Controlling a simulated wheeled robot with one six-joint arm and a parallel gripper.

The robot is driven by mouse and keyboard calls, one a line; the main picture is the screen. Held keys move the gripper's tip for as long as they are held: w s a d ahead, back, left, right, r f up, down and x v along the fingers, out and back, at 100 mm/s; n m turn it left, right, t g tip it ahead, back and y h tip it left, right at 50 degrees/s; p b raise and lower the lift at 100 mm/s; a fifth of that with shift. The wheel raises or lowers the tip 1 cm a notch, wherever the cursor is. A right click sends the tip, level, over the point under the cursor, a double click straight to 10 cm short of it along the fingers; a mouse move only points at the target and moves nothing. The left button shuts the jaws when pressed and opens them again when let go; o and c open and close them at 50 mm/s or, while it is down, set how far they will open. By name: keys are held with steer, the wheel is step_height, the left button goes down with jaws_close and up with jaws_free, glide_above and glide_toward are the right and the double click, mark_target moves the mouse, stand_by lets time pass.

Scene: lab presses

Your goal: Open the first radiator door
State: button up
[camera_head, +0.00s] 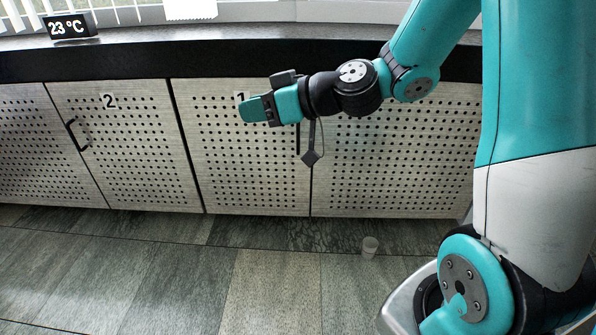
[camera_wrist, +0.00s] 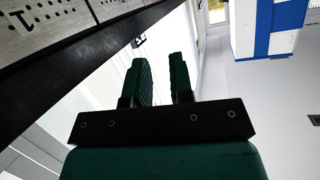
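The first radiator door (camera_head: 245,165) is a light perforated panel marked with a "1" label (camera_head: 240,97). It looks closed, flush with its neighbours. A dark vertical handle (camera_head: 298,138) shows at its right edge, partly hidden by my arm. My gripper (camera_head: 248,108) is in front of the upper part of this door, pointing left, and covers part of the label. In the wrist view my gripper (camera_wrist: 161,80) has two green fingers standing apart with nothing between them. It does not hold the handle.
Door 2 (camera_head: 125,150), with its own dark handle (camera_head: 76,135), is to the left. A dark counter (camera_head: 200,55) runs above the doors and carries a display reading 23 °C (camera_head: 70,27).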

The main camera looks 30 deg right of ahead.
steer(key=w+d+f+m+t+h+b, duration=0.3)
steer(key=d+f+m+t+h+b, duration=0.15)
steer(key=d+f+b, duration=0.75)
steer(key=w+d+f+m+t+h+b, duration=0.25)
steer(key=d+f+h+b, duration=0.5)
steer(key=f, duration=0.65)
steer(key=y+p, duration=0.2)
steer(key=p, duration=1.1)
glide_toward(298, 151)
step_height(298, 151, up, 4)
steer(key=w, duration=0.1)
steer(key=shift+w+d+f+p, duration=0.15)
steer(key=shift+w+p, duration=0.75)
steer(key=shift+w, duration=1.45)
steer(key=shift+w+d+f+p, duration=0.15)
steer(key=shift+w+p, duration=0.7)
steer(key=shift+w, duration=1.5)
steer(key=shift+a, duration=0.1)
steer(key=shift+c, duration=0.4)
jaws_close()
